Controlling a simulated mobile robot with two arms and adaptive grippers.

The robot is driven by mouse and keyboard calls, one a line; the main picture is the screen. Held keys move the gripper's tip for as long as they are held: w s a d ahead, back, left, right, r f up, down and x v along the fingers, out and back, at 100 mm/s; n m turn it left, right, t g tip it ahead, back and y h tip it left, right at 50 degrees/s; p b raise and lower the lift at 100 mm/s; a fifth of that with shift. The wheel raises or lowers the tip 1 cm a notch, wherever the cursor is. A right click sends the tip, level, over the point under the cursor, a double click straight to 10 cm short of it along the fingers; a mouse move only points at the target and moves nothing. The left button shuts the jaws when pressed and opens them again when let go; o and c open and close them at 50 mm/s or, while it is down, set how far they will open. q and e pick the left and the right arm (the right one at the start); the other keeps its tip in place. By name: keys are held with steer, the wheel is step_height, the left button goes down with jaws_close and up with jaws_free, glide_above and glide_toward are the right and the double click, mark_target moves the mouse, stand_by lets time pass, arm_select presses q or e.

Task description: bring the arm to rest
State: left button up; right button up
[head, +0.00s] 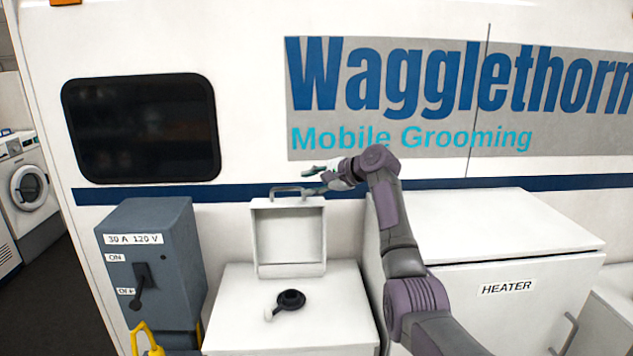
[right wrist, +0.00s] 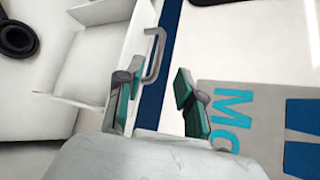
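My right arm reaches in from the lower right, bent at the elbow. My right gripper (head: 318,180) is in front of the van wall, by the handle (head: 292,190) of a raised white lid (head: 290,237). In the right wrist view the two teal-padded fingers of my right gripper (right wrist: 157,98) stand apart with nothing between them. The lid's handle (right wrist: 155,58) shows beyond the fingers there; they are not closed on it. My left gripper and left arm are not in view.
A white cabinet top (head: 240,335) with a black round fitting (head: 291,299) lies below the lid. A grey switch box (head: 155,260) with its lever down stands left, above a yellow object (head: 150,340). A white heater cabinet (head: 500,235) stands right.

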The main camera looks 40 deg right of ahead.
steer(key=shift+v, duration=1)
